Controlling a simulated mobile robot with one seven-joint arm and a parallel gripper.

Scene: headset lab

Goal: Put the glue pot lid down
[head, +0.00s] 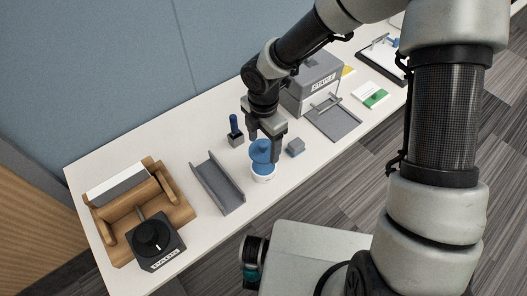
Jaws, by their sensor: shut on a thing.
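My gripper (264,149) points down over the table and is shut on the blue glue pot lid (261,151). The lid is held between the fingers and partly hidden by them. The glue pot (263,178), white with a label and blue at its top, stands upright just below the lid. Whether the lid touches the pot is hard to tell from this view.
A grey channel-shaped tray (219,184) is left of the pot. A blue-handled tool (234,127) stands behind, and a small blue-grey block (295,147) is to the right. Bare table (287,172) shows right of the pot.

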